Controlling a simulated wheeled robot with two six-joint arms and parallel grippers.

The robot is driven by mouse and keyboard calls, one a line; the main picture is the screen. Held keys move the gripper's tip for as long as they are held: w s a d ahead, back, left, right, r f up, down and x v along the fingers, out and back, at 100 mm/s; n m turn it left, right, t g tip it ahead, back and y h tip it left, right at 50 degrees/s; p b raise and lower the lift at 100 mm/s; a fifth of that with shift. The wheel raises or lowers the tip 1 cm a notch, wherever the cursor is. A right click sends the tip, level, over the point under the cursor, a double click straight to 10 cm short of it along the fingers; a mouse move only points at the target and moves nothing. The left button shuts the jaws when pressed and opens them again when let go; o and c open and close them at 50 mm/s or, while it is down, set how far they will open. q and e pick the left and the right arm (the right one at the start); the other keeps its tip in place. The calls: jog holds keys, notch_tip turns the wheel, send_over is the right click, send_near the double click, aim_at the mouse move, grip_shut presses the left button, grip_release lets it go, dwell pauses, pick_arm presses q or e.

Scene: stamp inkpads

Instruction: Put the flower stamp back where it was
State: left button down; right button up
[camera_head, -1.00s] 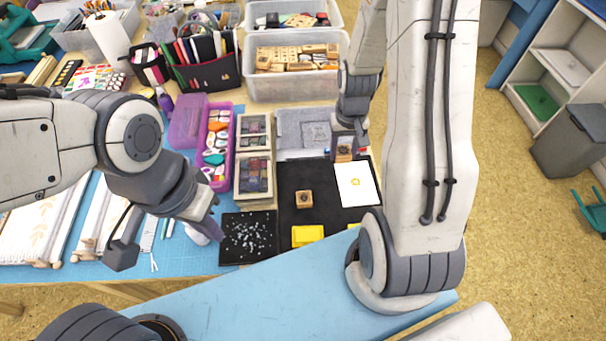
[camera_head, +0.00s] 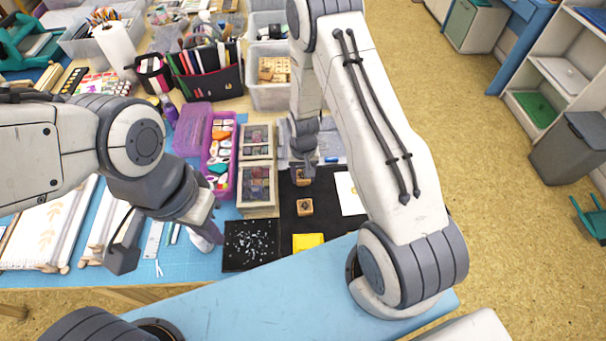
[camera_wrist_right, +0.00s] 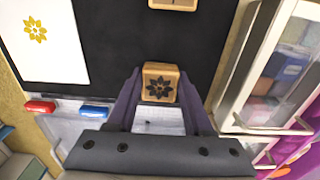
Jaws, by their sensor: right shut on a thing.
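The flower stamp (camera_wrist_right: 160,83), a small wooden block with a dark flower on its face, is gripped between the purple fingers of my right gripper (camera_wrist_right: 158,98) in the right wrist view. In the head view the stamp (camera_head: 302,177) is partly hidden under my right gripper (camera_head: 302,170), at the far part of the black mat (camera_head: 325,222). Whether it touches the mat is unclear. A second wooden stamp (camera_head: 305,207) sits nearer on the mat, behind the yellow inkpad (camera_head: 308,240). My left gripper (camera_head: 207,236) is at the left of the black speckled square; its jaw opening is unclear.
Pale boxes with dark inkpads (camera_head: 257,186) and a purple case (camera_head: 219,155) stand left of the mat. Red and blue pieces (camera_wrist_right: 97,110) lie near the gripper. The black speckled square (camera_head: 250,245) is at the front.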

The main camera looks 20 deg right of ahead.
jog(key=shift+f, duration=0.25)
jog(key=o, duration=1.1)
jog(key=shift+r, duration=0.1)
